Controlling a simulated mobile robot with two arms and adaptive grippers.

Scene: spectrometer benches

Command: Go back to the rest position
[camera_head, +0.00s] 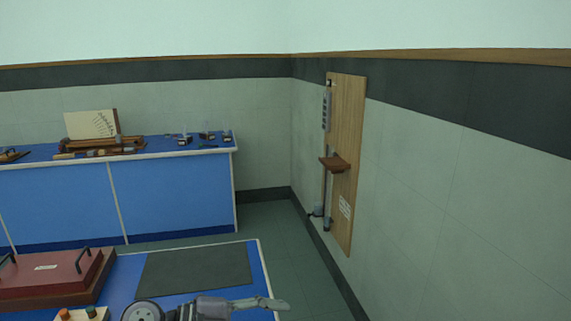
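One grey gripper of mine, which I take to be the left (272,303), shows at the bottom middle. A round arm joint (142,311) of mine shows to its left, and the gripper points right. Its fingers are seen side-on over the right front part of the near blue bench (262,262), so I cannot tell whether they are open or shut. No object shows in them. The rest of this arm is cut off by the lower edge. My other gripper is not in view.
A dark mat (195,270) lies bare on the near bench. A red-brown lidded box (50,275) with handles stands left of it. A far blue bench (175,200) carries instruments. A wooden board (347,120) hangs on the right wall. Floor (285,235) is clear between.

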